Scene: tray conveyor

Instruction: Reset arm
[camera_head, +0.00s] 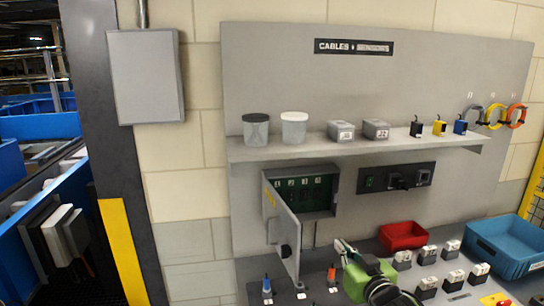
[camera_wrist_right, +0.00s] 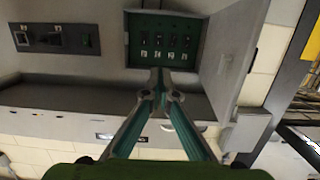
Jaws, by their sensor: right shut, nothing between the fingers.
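My right gripper (camera_head: 342,246) shows in the head view at the bottom centre, in front of the workbench, with its green body below it. In the right wrist view its two teal fingers (camera_wrist_right: 160,82) come together at the tips with nothing between them. Beyond the tips is an open grey wall box (camera_wrist_right: 160,42) with a green panel inside. In the head view this box (camera_head: 308,194) has its door (camera_head: 282,228) swung open to the left, and the gripper is below and to the right of it. My left gripper is not in view.
A shelf (camera_head: 350,148) above holds cups, grey boxes and small sensors. A red bin (camera_head: 403,236), a blue bin (camera_head: 505,246) and several small modules stand on the bench at right. A socket panel (camera_head: 396,178) is on the wall. Blue crates (camera_head: 40,126) stand at far left.

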